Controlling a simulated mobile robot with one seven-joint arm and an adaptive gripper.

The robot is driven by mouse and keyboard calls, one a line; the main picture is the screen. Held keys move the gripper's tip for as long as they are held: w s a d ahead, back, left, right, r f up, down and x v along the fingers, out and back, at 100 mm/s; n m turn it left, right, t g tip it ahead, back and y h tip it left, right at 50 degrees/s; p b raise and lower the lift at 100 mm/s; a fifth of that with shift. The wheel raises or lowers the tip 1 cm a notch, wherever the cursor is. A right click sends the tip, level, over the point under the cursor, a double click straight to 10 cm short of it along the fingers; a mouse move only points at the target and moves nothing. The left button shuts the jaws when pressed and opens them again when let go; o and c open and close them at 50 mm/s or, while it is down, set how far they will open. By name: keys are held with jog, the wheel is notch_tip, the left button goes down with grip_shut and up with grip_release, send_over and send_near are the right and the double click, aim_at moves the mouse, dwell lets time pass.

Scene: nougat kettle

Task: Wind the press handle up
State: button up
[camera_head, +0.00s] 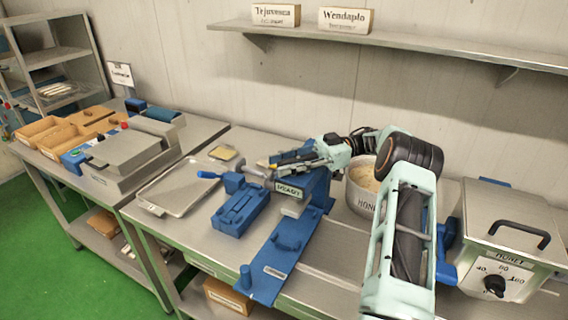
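The blue press (317,188) stands in the middle of the front table, with a label reading "READY" on its front. The fingers are small and partly merged with the blue parts behind. I cannot tell whether they are open, shut, or touching a handle.
A metal tray (181,186) lies left of the press, and a blue base plate (270,268) reaches to the front edge. A round pot (361,194) stands just right of the press, behind my arm. A steel kettle box (508,232) with a dial is at the far right.

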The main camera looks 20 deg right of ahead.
notch_tip(320, 180, up, 10)
dwell(0.6)
